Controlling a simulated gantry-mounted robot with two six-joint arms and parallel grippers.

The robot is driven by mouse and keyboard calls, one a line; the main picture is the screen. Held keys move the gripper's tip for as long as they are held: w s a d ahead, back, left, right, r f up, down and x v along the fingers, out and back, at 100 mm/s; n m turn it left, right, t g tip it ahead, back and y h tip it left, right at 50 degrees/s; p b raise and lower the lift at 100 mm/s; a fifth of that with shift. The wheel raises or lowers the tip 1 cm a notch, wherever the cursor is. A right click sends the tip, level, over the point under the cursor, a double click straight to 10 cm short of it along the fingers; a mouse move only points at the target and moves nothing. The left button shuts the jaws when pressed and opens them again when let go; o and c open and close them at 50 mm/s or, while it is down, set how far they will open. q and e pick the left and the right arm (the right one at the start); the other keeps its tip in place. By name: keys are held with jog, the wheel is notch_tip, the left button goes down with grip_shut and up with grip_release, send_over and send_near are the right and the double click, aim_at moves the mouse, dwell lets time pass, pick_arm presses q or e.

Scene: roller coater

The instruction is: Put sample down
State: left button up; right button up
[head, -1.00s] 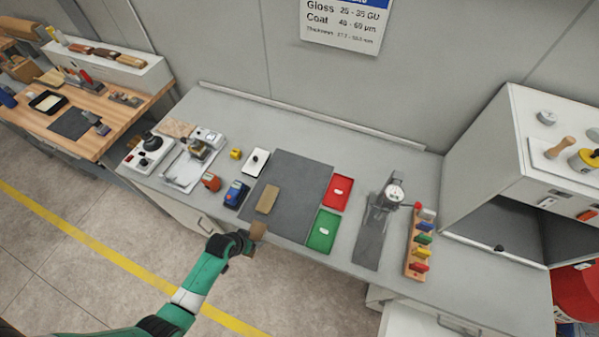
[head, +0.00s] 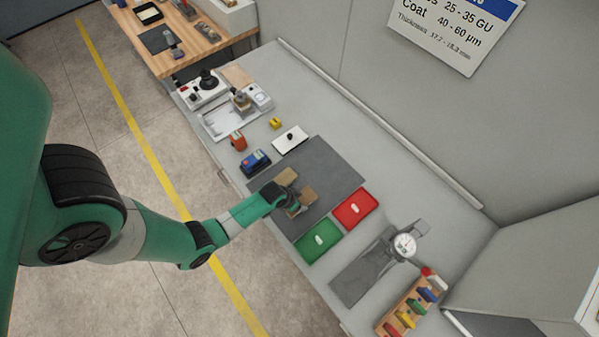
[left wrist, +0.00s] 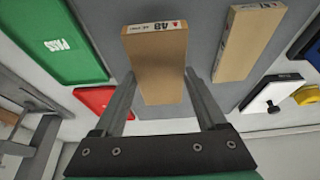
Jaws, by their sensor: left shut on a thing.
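My left gripper (head: 289,202) is shut on a tan wooden sample (head: 305,199) over the dark grey mat (head: 325,165). My right gripper is not in view.
A green tray (head: 304,252) marked PASS and a red tray (head: 367,207) adjoin the mat. A blue device (head: 256,162) and a white pad (head: 290,139) stand at its other side. A dial gauge (head: 404,245) and a coloured rack (head: 411,309) stand beyond the trays. The mat's far part is bare.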

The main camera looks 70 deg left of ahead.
pick_arm(q)
notch_tip(320, 180, down, 3)
jog(key=shift+f+b, duration=0.15)
jog(key=shift+b, duration=1.05)
jog(key=shift+f, duration=0.3)
jog(key=shift+r, duration=0.1)
jog(key=shift+f, duration=0.25)
jog(key=o, duration=1.3)
jog(key=shift+r, duration=0.1)
jog(key=shift+o, duration=0.2)
jog(key=p+v, duration=0.5)
jog(key=v, duration=0.3)
jog(key=shift+w+p, duration=0.1)
jog(key=shift+p, duration=0.25)
